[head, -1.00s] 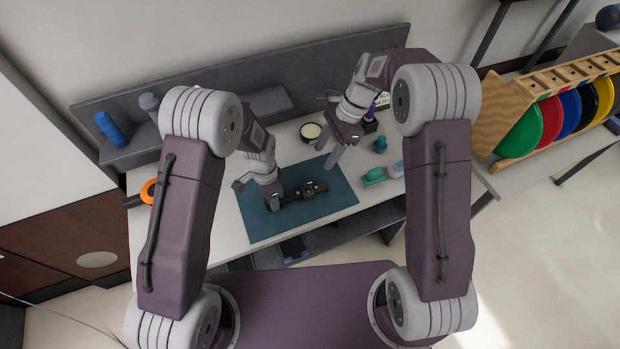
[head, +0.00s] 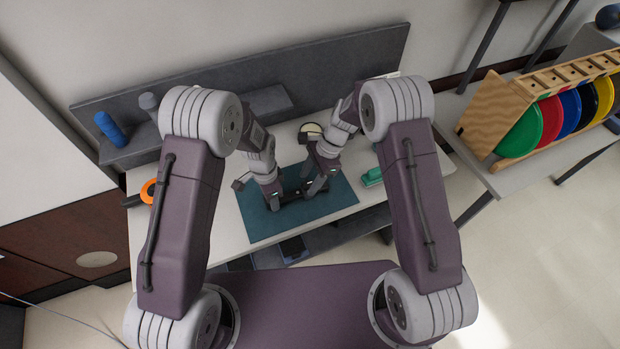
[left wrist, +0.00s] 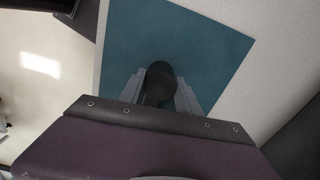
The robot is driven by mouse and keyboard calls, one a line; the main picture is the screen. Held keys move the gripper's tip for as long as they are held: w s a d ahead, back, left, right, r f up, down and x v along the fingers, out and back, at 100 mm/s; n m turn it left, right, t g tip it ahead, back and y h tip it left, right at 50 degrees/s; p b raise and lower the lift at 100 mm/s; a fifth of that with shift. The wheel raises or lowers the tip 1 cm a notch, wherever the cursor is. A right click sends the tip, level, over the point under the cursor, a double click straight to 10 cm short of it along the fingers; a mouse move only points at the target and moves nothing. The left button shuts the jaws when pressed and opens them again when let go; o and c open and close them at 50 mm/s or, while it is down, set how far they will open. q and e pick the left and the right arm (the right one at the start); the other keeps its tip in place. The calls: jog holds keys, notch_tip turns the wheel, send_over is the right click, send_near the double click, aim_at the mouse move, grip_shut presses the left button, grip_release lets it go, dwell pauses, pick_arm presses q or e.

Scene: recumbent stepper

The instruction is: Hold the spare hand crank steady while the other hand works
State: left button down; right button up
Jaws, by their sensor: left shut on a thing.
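The spare hand crank (head: 291,196) is a black part on the teal mat, partly covered by my grippers in the head view. My left gripper (head: 274,203) is at its left end. In the left wrist view, the two grey fingers (left wrist: 160,97) are closed on either side of a dark rounded end of the crank (left wrist: 160,75). My right gripper (head: 312,181) is over the right part of the crank, fingers pointing down and apart. The head view is too small to tell whether its fingers touch the crank.
The teal mat (head: 258,224) lies on a pale workbench (head: 215,238). A green block (head: 372,176) is right of the mat, and a round pale-topped container (head: 309,129) is behind it. An orange ring-shaped thing (head: 149,191) is at the left edge. A rack of coloured discs (head: 522,130) stands right.

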grip_shut()
jog(key=n+g, duration=0.1)
jog(key=n, duration=0.3)
jog(key=shift+w+a+n+g+h, duration=0.1)
jog(key=shift+w+n+g+h, duration=0.1)
jog(key=shift+n+g+h, duration=0.15)
jog(key=shift+o, duration=0.6)
grip_release()
jog(key=shift+r, duration=0.1)
jog(key=v, duration=1.2)
